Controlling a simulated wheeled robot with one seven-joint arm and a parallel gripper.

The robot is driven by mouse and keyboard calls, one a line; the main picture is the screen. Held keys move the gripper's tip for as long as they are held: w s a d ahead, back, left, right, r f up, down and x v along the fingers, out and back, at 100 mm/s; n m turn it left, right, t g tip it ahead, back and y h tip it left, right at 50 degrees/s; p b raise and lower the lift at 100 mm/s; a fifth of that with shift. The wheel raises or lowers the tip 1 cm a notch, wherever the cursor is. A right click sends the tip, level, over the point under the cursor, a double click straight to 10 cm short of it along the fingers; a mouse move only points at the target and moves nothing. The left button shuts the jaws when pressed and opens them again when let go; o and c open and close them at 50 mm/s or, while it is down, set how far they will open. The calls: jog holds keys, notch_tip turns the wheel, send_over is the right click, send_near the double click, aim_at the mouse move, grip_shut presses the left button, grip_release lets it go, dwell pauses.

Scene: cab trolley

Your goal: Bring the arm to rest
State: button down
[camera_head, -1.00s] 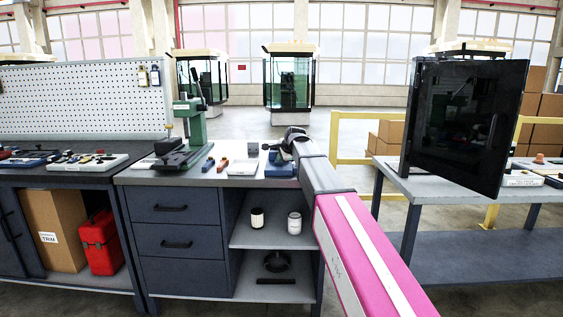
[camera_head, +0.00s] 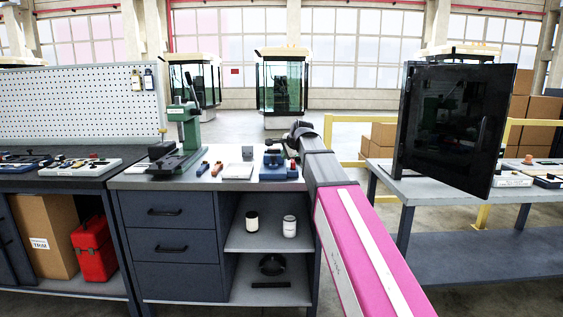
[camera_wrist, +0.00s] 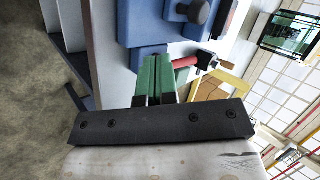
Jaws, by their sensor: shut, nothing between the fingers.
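My pink and grey arm reaches forward over the right end of the middle workbench (camera_head: 140,182). Its dark wrist is beside and above a blue fixture (camera_head: 279,171) in the head view; the fingertips cannot be made out there. In the wrist view my gripper (camera_wrist: 154,75) shows as two green fingers, shut together and empty. The blue fixture (camera_wrist: 150,22) with its dark knob and a red handle (camera_wrist: 188,61) lies just beyond the fingers in that view. I cannot tell whether they touch it.
A green press (camera_head: 184,130) and small parts stand on the bench left of my wrist. A dark glazed door panel (camera_head: 450,128) stands on the grey trolley table (camera_head: 425,183) at right. A yellow rail (camera_head: 345,119) runs behind. Open floor lies beyond the bench.

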jog(key=s+d+f+n, duration=0.1)
jog(key=s+f, duration=0.1)
jog(key=f, duration=0.2)
jog(key=s+d+f+n+g, duration=0.1)
jog(key=s+f, duration=0.1)
jog(key=f, duration=0.2)
jog(key=s+d+f+h, duration=0.1)
jog(key=s+d+f, duration=0.1)
jog(key=f, duration=0.1)
jog(key=shift+s+f+n+g, duration=0.1)
jog(key=shift+f+n+g, duration=0.3)
jog(key=s+d+f+n+g+h, duration=0.1)
jog(key=s+d+f+n+g, duration=0.2)
jog(key=s+f, duration=0.9)
jog(key=s+d+f+n+g+h, duration=0.1)
jog(key=s+d+f+n+g, duration=0.2)
jog(key=s+f, duration=1)
jog(key=d+f+n, duration=0.3)
jog(key=f+n, duration=0.1)
jog(key=f, duration=0.2)
jog(key=shift+d+h, duration=0.2)
jog(key=shift+h, duration=0.2)
